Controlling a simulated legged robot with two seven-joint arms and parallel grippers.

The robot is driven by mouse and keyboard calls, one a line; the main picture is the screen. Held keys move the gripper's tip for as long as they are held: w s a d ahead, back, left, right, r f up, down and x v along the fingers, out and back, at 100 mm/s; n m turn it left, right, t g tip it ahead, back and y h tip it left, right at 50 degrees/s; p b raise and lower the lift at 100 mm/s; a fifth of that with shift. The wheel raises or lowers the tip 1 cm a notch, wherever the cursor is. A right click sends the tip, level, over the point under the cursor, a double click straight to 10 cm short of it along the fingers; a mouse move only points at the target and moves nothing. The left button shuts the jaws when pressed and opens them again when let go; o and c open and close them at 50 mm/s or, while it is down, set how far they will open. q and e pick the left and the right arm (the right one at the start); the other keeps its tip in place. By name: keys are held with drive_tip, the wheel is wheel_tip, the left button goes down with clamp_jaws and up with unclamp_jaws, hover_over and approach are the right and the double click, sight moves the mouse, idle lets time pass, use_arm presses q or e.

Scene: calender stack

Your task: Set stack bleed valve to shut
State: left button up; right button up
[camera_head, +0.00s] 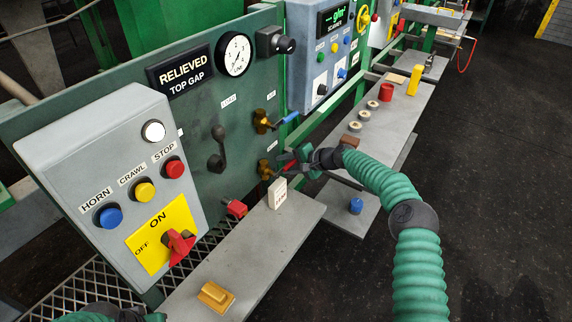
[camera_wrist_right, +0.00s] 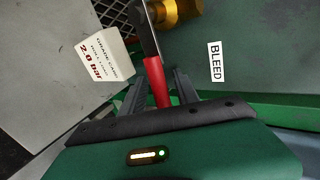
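The bleed valve (camera_head: 266,169) is a brass body on the green panel with a red-sleeved lever; it also shows in the right wrist view (camera_wrist_right: 178,12), beside a BLEED label (camera_wrist_right: 216,61). My right gripper (camera_head: 285,160) is at this lever. In the right wrist view its two dark fingers (camera_wrist_right: 157,84) stand apart on either side of the red handle (camera_wrist_right: 156,80), with a gap at the right finger. The lever points from the valve towards the gripper. Part of my left arm (camera_head: 110,312) shows at the bottom edge; its fingers cannot be made out.
A blue-handled brass valve (camera_head: 262,121) sits just above. A white card block (camera_head: 278,193) stands on the grey shelf (camera_head: 240,254) close below the bleed valve; a yellow block (camera_head: 215,295) lies nearer. A control box (camera_head: 100,165) is at left.

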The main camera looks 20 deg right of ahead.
drive_tip(key=shift+s+r, duration=0.1)
drive_tip(key=shift+r, duration=0.05)
drive_tip(key=v, duration=1.6)
drive_tip(key=shift+s+d, duration=0.25)
drive_tip(key=shift+d, duration=0.15)
